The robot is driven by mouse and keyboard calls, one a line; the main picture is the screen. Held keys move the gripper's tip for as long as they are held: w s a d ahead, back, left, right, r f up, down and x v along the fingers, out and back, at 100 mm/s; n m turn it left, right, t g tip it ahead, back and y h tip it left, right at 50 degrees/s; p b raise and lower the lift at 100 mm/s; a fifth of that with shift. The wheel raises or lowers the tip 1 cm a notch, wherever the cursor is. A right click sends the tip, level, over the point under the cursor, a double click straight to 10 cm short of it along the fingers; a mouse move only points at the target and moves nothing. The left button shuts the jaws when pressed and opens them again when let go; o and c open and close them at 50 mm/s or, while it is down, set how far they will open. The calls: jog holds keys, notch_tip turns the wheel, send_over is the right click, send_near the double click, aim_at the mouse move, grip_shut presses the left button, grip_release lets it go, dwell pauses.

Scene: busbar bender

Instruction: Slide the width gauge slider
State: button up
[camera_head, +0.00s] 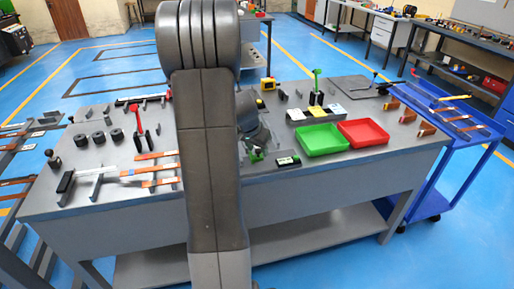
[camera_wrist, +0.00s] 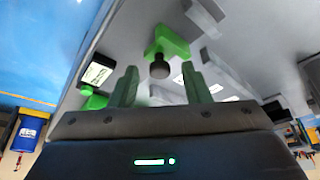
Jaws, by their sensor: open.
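In the wrist view, a green slider block (camera_wrist: 168,42) with a dark round knob (camera_wrist: 159,67) sits on a grey surface, probably the width gauge slider. My gripper (camera_wrist: 160,80) is open, with its two green fingers apart and the knob showing between and just beyond their tips. I cannot tell whether either finger touches it. A small display (camera_wrist: 97,73) with a green part lies left of the fingers. In the head view my gripper (camera_head: 257,154) is low over the bench's middle front, partly hidden by my arm. The display (camera_head: 288,160) is just right of it.
The grey bench (camera_head: 300,199) also holds a green tray (camera_head: 322,140) and a red tray (camera_head: 363,133) to the right. At left are dark cylinders (camera_head: 98,138), a red-handled tool (camera_head: 138,120) and copper bars (camera_head: 158,169). A blue cart (camera_head: 462,150) stands at right.

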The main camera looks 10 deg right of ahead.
grip_shut()
jog(key=shift+d, duration=1.7)
grip_release()
jog(key=shift+a, duration=0.1)
jog(key=v, duration=1.3)
jog(key=shift+r+b, duration=0.35)
jog(key=shift+s+a, duration=0.1)
